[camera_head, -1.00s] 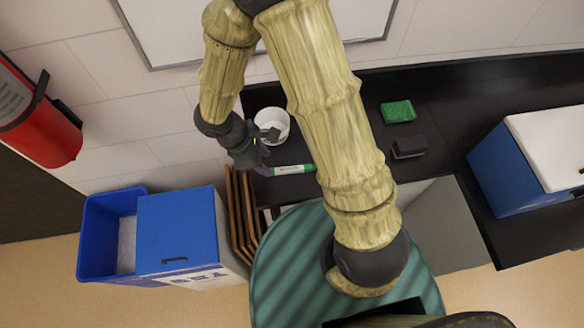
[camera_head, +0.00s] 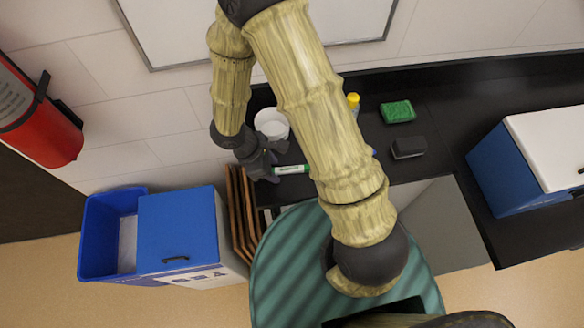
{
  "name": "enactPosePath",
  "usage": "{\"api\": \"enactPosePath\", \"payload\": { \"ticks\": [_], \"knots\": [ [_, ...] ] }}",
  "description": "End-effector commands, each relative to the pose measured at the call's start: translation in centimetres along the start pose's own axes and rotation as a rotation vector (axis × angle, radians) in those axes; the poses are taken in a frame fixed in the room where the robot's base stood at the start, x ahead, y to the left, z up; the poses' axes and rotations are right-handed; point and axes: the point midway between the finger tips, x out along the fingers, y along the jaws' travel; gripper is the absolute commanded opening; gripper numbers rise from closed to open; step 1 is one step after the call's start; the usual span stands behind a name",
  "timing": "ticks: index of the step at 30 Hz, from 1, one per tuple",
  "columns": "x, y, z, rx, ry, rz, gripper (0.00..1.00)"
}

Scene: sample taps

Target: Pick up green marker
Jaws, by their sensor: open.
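The green marker (camera_head: 290,169), with a white label and a green cap end, lies on the black counter (camera_head: 440,116) left of my arm. My arm hides part of the counter beside its right end. My gripper (camera_head: 272,170) is at the marker's left end, pointing down toward the counter. The gripper is open. It is small in view, and I cannot tell whether its fingers are around the marker or only beside it.
A white cup (camera_head: 271,122) stands just behind my gripper. A green sponge (camera_head: 397,112), a black eraser (camera_head: 408,148) and a yellow-capped item (camera_head: 353,100) are right of my arm. Wooden frames (camera_head: 240,210) and a blue bin (camera_head: 180,235) stand left of the counter.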

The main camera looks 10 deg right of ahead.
Motion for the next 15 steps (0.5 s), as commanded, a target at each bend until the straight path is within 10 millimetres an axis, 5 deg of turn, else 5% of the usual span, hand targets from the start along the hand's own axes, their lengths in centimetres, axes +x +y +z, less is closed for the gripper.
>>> {"api": "enactPosePath", "payload": {
  "ticks": [1,7,15],
  "knots": [
    [-0.01,0.01,0.0,0.0,0.0,0.0,0.36],
    [-0.02,0.01,0.0,0.0,0.0,0.0,0.0],
    [-0.06,0.01,0.02,0.0,0.0,0.0,0.0]
  ]
}}
